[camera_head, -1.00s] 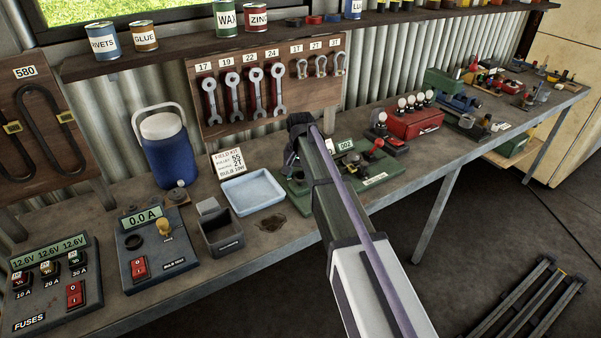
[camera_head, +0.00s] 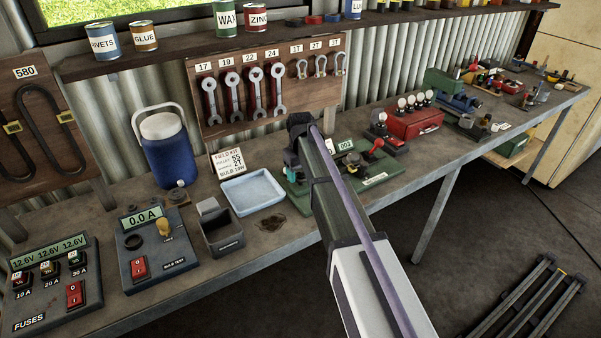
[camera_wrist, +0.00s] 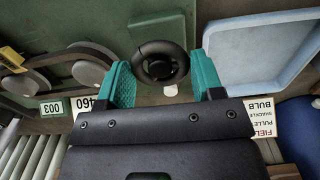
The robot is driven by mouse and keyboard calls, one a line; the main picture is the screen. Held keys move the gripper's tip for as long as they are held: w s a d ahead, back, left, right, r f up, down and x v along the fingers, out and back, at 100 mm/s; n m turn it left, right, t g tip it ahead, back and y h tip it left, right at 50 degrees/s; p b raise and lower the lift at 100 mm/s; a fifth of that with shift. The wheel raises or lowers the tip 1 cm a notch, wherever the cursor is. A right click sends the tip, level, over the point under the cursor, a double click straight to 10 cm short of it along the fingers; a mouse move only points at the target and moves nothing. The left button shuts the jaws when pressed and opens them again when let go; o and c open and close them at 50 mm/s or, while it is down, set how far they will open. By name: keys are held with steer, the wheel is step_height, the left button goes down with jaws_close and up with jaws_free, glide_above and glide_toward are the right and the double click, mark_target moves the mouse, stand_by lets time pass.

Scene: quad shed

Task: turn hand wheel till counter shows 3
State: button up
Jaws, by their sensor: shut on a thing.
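The hand wheel (camera_wrist: 160,62) is a black ring with a round hub, seen in the wrist view. My gripper (camera_wrist: 162,70) has its two teal fingers on either side of the wheel's rim and is shut on it. In the head view my gripper (camera_head: 292,168) is at the left end of the green machine base (camera_head: 376,180), and my arm hides most of the wheel there. The counter (camera_head: 345,145) is a small lit display on this machine and reads 003. It also reads 003 in the wrist view (camera_wrist: 52,108).
A pale blue tray (camera_head: 254,189) lies close to the left of the machine, with a field kit card (camera_head: 229,161) behind it. A red-handled lever (camera_head: 376,144) stands on the machine's right part. A wrench board (camera_head: 275,85) is behind.

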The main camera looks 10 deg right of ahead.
mark_target(301, 175)
steer(key=shift+n, duration=0.4)
steer(key=o, duration=0.9)
steer(key=shift+r, duration=0.1)
step_height(301, 175, up, 11)
steer(key=p, duration=1.1)
steer(key=shift+f, duration=0.2)
